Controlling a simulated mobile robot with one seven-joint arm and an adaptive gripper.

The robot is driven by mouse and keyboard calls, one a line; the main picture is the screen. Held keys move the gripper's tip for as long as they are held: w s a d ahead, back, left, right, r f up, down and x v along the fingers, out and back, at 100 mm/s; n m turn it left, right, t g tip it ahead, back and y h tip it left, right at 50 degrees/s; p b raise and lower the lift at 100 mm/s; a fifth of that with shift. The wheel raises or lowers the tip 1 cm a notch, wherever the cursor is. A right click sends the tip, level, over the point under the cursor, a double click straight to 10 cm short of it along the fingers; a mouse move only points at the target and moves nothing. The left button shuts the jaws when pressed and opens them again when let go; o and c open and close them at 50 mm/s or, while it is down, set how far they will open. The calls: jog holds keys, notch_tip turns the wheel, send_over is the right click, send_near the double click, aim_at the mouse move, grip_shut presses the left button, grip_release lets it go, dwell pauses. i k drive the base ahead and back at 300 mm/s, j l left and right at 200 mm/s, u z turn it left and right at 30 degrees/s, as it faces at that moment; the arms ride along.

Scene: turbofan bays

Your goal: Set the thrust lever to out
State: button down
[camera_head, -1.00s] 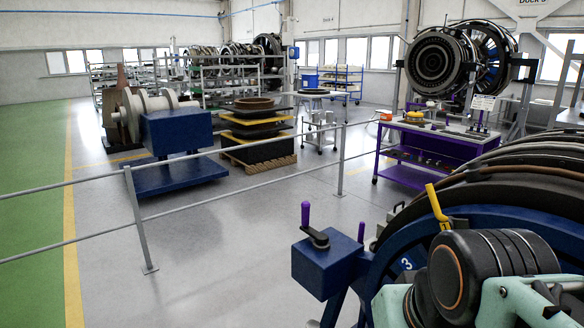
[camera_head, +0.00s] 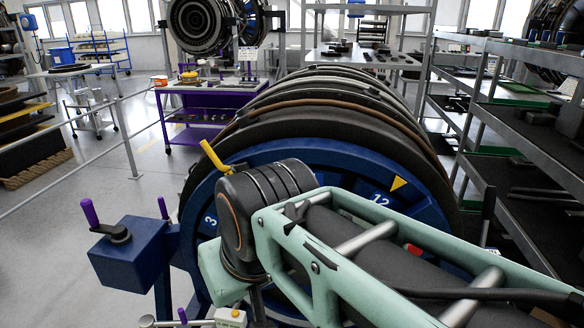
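A blue box (camera_head: 131,252) on a stand carries a crank with a purple handle (camera_head: 89,212) on its top. Another upright purple grip (camera_head: 163,208) shows just right of the box. A yellow lever (camera_head: 213,157) rises behind my arm's black joint, by the big blue ring (camera_head: 340,160) marked 3 and 12. A small purple-tipped part (camera_head: 182,316) shows at the bottom edge. I cannot tell which of these is the thrust lever. My mint-green arm crosses the front from the lower right. My gripper is out of view or hidden behind the arm.
A large engine casing (camera_head: 325,110) stands behind the blue ring. Metal shelving (camera_head: 478,125) lines the right, and a purple workbench (camera_head: 205,100) stands behind. A light box with coloured buttons (camera_head: 231,317) is at the bottom. Grey floor (camera_head: 100,190) is open at the left, crossed by a railing.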

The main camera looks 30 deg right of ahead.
aim_at(490, 195)
jog(key=z, duration=2.4)
